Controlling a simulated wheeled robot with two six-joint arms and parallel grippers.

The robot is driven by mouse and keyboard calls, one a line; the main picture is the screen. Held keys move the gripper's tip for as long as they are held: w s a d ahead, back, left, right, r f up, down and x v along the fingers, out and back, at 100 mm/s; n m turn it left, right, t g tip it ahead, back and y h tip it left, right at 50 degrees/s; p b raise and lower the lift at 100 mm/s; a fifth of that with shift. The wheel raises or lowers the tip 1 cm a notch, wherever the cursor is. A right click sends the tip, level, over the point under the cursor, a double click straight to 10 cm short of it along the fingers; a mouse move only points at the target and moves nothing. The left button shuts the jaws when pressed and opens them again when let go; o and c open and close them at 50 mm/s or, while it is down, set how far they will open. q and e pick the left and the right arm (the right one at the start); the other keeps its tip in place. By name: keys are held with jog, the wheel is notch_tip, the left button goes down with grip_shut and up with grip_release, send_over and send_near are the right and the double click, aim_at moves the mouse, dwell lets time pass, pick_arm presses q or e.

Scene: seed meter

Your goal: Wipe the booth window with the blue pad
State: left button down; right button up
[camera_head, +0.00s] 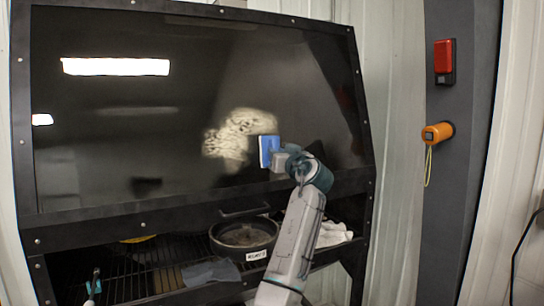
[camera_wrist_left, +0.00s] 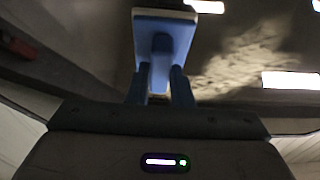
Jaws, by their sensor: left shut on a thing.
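The booth window (camera_head: 110,150) is a large dark tilted pane in a black bolted frame. A pale speckled smudge (camera_head: 235,132) marks its lower middle and also shows in the left wrist view (camera_wrist_left: 245,62). The blue pad (camera_head: 267,150) is upright at the smudge's right edge, close to the pane; I cannot tell whether it touches. My left gripper (camera_head: 282,160) is shut on the pad's handle. In the left wrist view the pad (camera_wrist_left: 165,35) shows beyond the two blue fingers (camera_wrist_left: 161,88). My right gripper is not in view.
Below the window, a round dark pan (camera_head: 244,236) with a label, a grey cloth (camera_head: 211,271) and a white cloth (camera_head: 333,234) lie on a dark rack (camera_head: 128,284). An orange device (camera_head: 437,132) and a red box (camera_head: 444,56) hang on the grey post at right.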

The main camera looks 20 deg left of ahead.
pick_arm(q)
jog(key=shift+w+a+r, duration=0.1)
jog(key=shift+a+r, duration=0.1)
jog(key=shift+r, duration=0.5)
jog(key=shift+w+a+r, duration=0.1)
jog(key=shift+a+r, duration=0.1)
jog(key=shift+r, duration=0.45)
jog(key=shift+s+a+f+b, duration=0.1)
jog(key=shift+s+a+b, duration=0.5)
jog(key=shift+s, duration=0.15)
jog(key=shift+s+a+r, duration=1.45)
jog(key=shift+s+a, duration=4.1)
jog(key=shift+s, duration=0.4)
jog(key=shift+w+d+p, duration=0.45)
jog(key=shift+w+d, duration=1.55)
jog(key=shift+w, duration=0.35)
jog(key=shift+w+d+p, duration=0.45)
jog(key=shift+w+d, duration=1.6)
jog(key=shift+w, duration=0.3)
jog(key=shift+w+d+p, duration=0.45)
jog(key=shift+w+d, duration=1.55)
jog(key=shift+w, duration=0.35)
